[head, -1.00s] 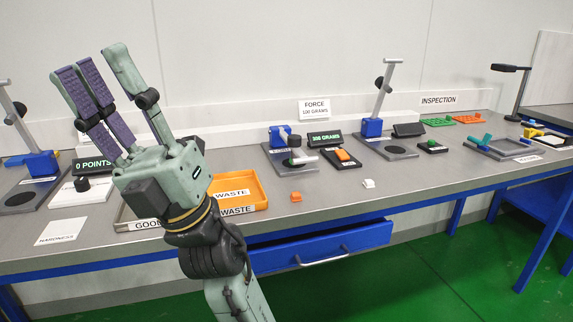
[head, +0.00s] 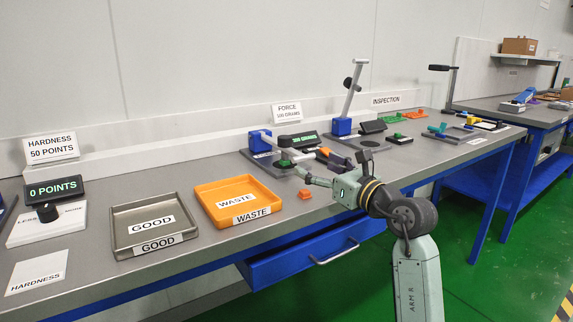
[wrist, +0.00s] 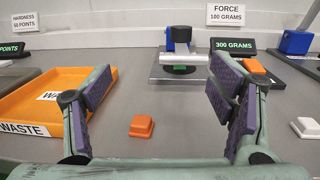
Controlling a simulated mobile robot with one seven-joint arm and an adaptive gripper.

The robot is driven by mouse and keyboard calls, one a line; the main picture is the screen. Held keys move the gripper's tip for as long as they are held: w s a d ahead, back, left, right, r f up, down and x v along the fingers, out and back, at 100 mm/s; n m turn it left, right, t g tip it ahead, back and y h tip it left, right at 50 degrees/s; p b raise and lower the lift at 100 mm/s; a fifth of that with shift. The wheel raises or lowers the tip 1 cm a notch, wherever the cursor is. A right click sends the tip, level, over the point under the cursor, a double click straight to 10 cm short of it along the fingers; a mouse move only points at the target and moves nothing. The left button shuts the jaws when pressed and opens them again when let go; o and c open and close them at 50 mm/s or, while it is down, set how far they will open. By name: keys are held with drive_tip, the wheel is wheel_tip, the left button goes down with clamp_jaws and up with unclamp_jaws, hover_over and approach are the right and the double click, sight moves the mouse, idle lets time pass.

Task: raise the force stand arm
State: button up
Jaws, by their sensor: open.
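The force stand (wrist: 180,80) is at the back centre in the wrist view, with a blue post (wrist: 180,36) behind. Its arm (wrist: 180,58) is down, with its pale bar lying level above a green pad (wrist: 180,69). In the head view the stand's blue post (head: 257,141) is left of the 300 GRAMS display (head: 298,139). My gripper (wrist: 160,92) is open and empty, its fingers wide apart, short of the stand and pointing at it. In the head view my gripper (head: 312,168) partly covers the front of the stand.
An orange block (wrist: 141,126) and a white block (wrist: 305,128) lie on the bench before the stand. The orange WASTE tray (wrist: 30,128) is left. Another stand (head: 341,127) with a raised arm is right. The bench between gripper and stand is mostly clear.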

sight(305, 158)
drive_tip(key=shift+w+d+f+h, duration=0.15)
drive_tip(key=shift+d+f+h, duration=0.15)
drive_tip(key=shift+d, duration=0.25)
drive_tip(key=shift+w+d+f+h, duration=0.15)
drive_tip(key=shift+d+f+h, duration=0.1)
drive_tip(key=shift+d, duration=0.3)
drive_tip(key=shift+w+d+f+m, duration=0.15)
drive_tip(key=shift+w+m, duration=0.05)
drive_tip(key=shift+m, duration=0.1)
drive_tip(key=p+x, duration=0.1)
drive_tip(key=x, duration=0.9)
drive_tip(key=shift+w+p, duration=0.3)
drive_tip(key=shift+p, duration=0.1)
drive_tip(key=shift+c, duration=0.4)
drive_tip(key=c, duration=1.6)
drive_tip(key=shift+c, duration=0.2)
